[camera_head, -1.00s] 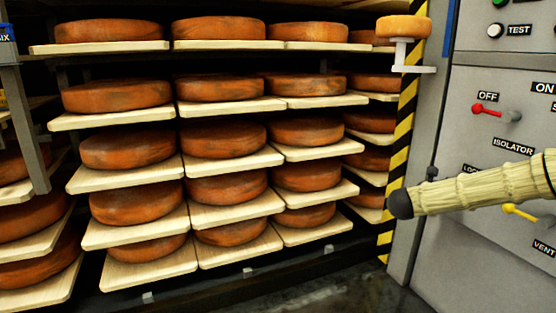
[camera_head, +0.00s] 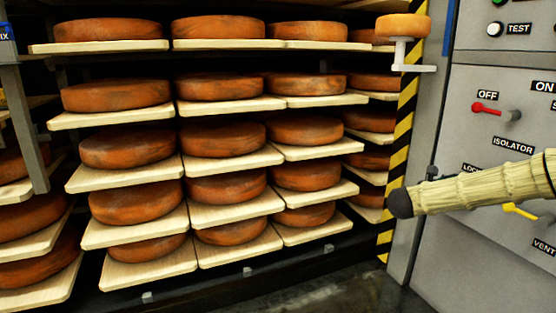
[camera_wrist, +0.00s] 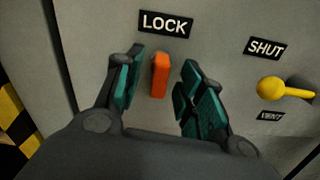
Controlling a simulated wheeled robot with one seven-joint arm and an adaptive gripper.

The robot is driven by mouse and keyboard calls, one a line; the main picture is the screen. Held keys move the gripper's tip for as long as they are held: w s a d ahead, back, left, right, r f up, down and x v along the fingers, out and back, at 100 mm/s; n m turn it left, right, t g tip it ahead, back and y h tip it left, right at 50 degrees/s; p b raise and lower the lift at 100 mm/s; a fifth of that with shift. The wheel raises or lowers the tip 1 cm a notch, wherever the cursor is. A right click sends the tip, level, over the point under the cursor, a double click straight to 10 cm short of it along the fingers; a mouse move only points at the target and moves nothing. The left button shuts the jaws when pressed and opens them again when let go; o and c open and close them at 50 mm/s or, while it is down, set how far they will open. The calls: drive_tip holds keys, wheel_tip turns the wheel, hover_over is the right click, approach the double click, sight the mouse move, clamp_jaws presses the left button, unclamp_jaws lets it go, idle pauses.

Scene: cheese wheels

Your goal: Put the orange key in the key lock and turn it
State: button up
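The orange key (camera_wrist: 160,76) shows in the wrist view as a small upright orange block at the grey panel, just below the black LOCK label (camera_wrist: 165,24). The lock opening itself is hidden, so I cannot tell how deep the key sits. My gripper (camera_wrist: 163,60) is open, with its teal-padded fingers on either side of the key. A gap shows between the key and each finger. In the head view neither the key nor my fingers can be made out; a pale-sleeved part of my arm crosses in front of the panel.
A yellow handle (camera_wrist: 271,88) between SHUT and VENT labels is right of my gripper. The grey cabinet (camera_head: 470,85) has a red OFF lever (camera_head: 486,108) and a TEST button (camera_head: 495,31). Shelves of cheese wheels (camera_head: 125,150) fill the left. One small wheel (camera_head: 404,26) rests on a bracket.

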drive_tip(key=v, duration=1.2)
drive_tip(key=s+a+f+n+t+y+p, duration=0.35)
drive_tip(key=a+f+n+y, duration=0.35)
drive_tip(key=f+n, duration=0.55)
drive_tip(key=s+a+f+n+t+y+p, duration=0.2)
drive_tip(key=a+f+n+y+p, duration=0.25)
drive_tip(key=a+f+n, duration=0.6)
drive_tip(key=s+a+f+n+g+y+p, duration=0.25)
drive_tip(key=s+f+n, duration=0.55)
drive_tip(key=s, duration=0.4)
drive_tip(key=s+a+f+n+g+y+p, duration=0.2)
drive_tip(key=s+f+n+g+p, duration=0.3)
drive_tip(key=s+n, duration=0.65)
drive_tip(key=s+d+n+g+p, duration=0.2)
drive_tip(key=s+n+g, duration=0.45)
drive_tip(key=s, duration=1.35)
wheel_tip(320, 180, up, 37)
drive_tip(key=n+t+p, duration=0.1)
drive_tip(key=p, duration=3.6)
drive_tip(key=shift+d+n+y+p, duration=0.2)
drive_tip(key=shift+n+y+p, duration=0.1)
drive_tip(key=shift+p, duration=0.05)
